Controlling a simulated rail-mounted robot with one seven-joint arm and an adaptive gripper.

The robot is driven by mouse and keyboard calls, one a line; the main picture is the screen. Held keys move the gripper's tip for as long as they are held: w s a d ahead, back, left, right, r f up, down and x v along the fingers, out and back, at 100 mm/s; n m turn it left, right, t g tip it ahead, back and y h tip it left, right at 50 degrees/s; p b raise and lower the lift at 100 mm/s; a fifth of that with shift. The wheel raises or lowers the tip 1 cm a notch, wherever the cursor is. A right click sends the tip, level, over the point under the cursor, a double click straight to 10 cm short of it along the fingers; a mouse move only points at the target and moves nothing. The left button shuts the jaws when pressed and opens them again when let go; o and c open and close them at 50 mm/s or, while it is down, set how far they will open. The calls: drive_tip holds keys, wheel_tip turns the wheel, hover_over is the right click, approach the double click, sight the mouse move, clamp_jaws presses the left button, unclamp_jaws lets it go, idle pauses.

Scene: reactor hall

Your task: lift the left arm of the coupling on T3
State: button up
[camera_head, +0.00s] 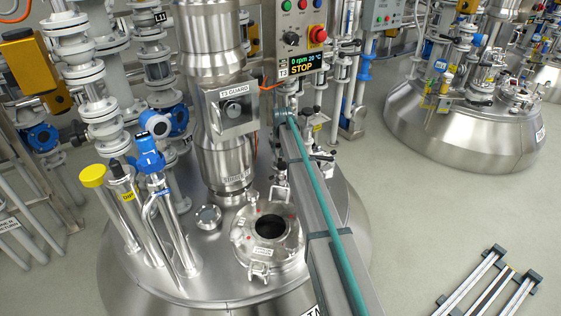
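The T3 vessel (225,290) is the large domed steel tank in front, with a T3 panel (297,67) above it. Its lid carries several fittings. A small fitting with dark levers (320,157) shows just right of the long grey beam, near the middle of the picture. I cannot tell whether it is the coupling, and a coupling arm cannot be made out. The grey beam with a teal line (325,200) looks like my arm and hides part of the lid. My gripper cannot be made out and may be hidden behind it.
A round open port (270,228) with clamps lies left of the beam. A steel column with a T3 GUARD box (231,110) rises behind it. Yellow-capped (92,177) and blue-headed (148,155) pipes stand at left.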

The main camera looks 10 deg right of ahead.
sight(280, 158)
drive_tip(key=b+x, duration=0.1)
drive_tip(key=x, duration=0.8)
drive_tip(key=shift+f, duration=0.3)
clamp_jaws()
